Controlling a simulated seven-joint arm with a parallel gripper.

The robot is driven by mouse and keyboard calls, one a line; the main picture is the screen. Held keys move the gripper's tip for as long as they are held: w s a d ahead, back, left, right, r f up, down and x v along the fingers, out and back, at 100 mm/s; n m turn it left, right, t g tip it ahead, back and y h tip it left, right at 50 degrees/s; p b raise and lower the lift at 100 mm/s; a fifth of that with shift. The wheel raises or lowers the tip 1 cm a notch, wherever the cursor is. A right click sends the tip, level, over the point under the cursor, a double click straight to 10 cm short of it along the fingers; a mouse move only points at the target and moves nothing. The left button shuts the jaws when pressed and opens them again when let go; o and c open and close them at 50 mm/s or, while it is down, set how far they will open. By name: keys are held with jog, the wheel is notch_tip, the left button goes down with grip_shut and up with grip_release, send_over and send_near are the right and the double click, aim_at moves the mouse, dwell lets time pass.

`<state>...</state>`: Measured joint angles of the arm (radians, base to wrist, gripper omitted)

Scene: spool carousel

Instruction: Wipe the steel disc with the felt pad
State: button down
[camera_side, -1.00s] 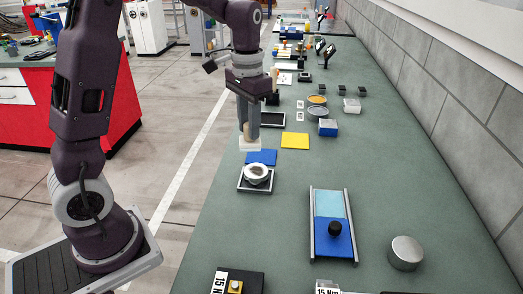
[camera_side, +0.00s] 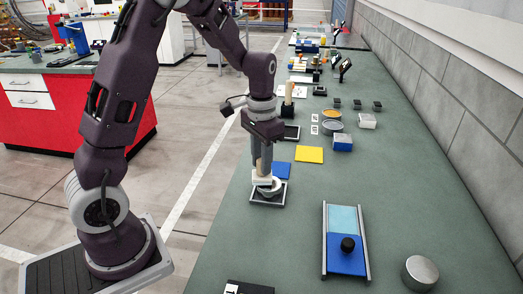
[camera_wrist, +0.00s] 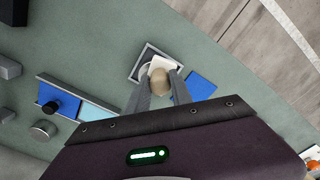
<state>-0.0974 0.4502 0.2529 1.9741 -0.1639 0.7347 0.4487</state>
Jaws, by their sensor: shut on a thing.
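My gripper (camera_side: 263,164) is shut on the tan handle of the white felt pad (camera_side: 261,181). In the wrist view my gripper (camera_wrist: 159,92) has its two fingers either side of the rounded handle top, and the white pad (camera_wrist: 158,64) shows beyond it. The round steel disc (camera_side: 273,190) sits in a dark square tray (camera_side: 267,203) at the bench's left edge. The pad is over the disc and covers part of it. It looks to be on or very near the disc; I cannot tell if they touch.
A blue square (camera_side: 282,170) and a yellow square (camera_side: 309,154) lie behind the tray. To the right are a railed blue slide with a black knob (camera_side: 347,244) and a metal cylinder (camera_side: 420,271). Bare bench lies between tray and slide.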

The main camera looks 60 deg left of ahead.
jog(key=shift+w+d+f, duration=0.4)
jog(key=shift+w+d, duration=0.9)
jog(key=shift+d, duration=0.05)
jog(key=shift+s+a, duration=1.4)
jog(key=shift+r, duration=4.2)
